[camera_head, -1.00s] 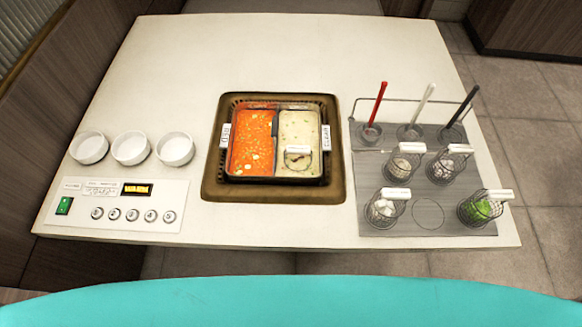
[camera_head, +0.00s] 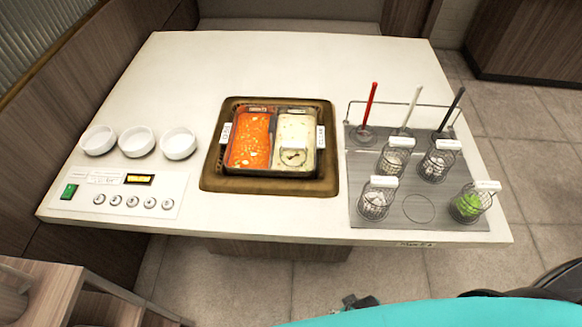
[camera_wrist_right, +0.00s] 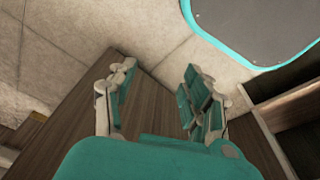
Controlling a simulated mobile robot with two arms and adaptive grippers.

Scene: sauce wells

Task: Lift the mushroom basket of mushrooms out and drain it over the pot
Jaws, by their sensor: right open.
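The pot (camera_head: 229,180) sits in the counter, with red broth (camera_head: 249,140) in its left half and pale broth (camera_head: 296,125) in its right half. One wire basket (camera_head: 293,156) with a white handle is sunk in the pale broth. Its contents are too small to make out, so I cannot tell whether they are mushrooms. My right gripper (camera_wrist_right: 160,100) is open and empty in the right wrist view, away from the pot, with floor and wood panelling beyond it. A small dark part at the head view's bottom edge is unclear. My left gripper is not in view.
A grey tray (camera_head: 419,210) at right holds several wire baskets, one with green contents (camera_head: 468,205). Red, white and black handled tools stand behind them. Three white bowls (camera_head: 137,141) and a control panel (camera_head: 121,192) are at left. The counter's back is clear.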

